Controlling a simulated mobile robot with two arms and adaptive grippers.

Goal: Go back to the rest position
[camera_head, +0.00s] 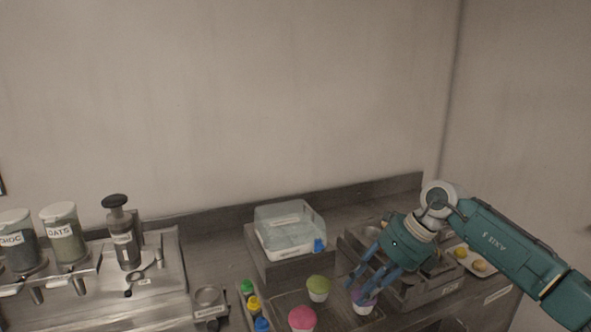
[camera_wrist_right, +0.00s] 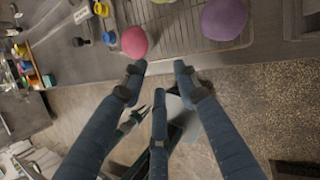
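My right gripper (camera_head: 363,283) reaches in from the right in the head view, its blue fingers in front of and above a purple-topped cupcake (camera_head: 364,305). In the right wrist view its fingers (camera_wrist_right: 158,78) are spread with nothing between them. The purple top (camera_wrist_right: 224,18) lies beyond the fingertips there, apart from them. A pink-topped cupcake (camera_head: 302,318) and a green-topped one (camera_head: 318,287) stand to the left; the pink top also shows in the wrist view (camera_wrist_right: 134,42). My left gripper does not show in the head view.
A clear lidded box (camera_head: 290,232) stands on a raised block behind the cupcakes. Small coloured bottles (camera_head: 253,304) stand left of the rack. Jars (camera_head: 63,236) and a dark press (camera_head: 122,235) stand far left. A tray with pastries (camera_head: 470,260) lies behind my right arm. Open floor (camera_wrist_right: 265,95) shows below the counter edge.

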